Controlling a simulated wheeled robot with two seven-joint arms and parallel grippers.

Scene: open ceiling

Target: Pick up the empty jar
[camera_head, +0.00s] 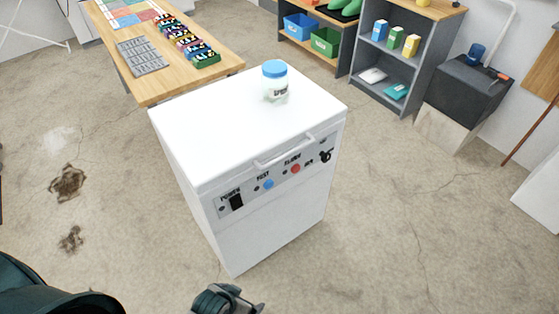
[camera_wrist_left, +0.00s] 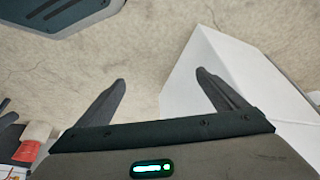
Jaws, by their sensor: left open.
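The empty jar (camera_head: 275,82) is clear with a blue lid and a dark label. It stands upright on top of a white box-shaped appliance (camera_head: 220,125), near its back edge. My left gripper (camera_head: 228,303) shows at the bottom edge of the head view, low and in front of the appliance, well apart from the jar. In the left wrist view its two fingers (camera_wrist_left: 160,85) are spread with nothing between them. A white surface (camera_wrist_left: 225,75), apparently the appliance's side, lies behind the right finger. The jar is not visible in the wrist view. My right gripper is not in view.
The appliance has a handle (camera_head: 285,150) and a front panel with buttons. A wooden table (camera_head: 150,92) with several small items stands behind left.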

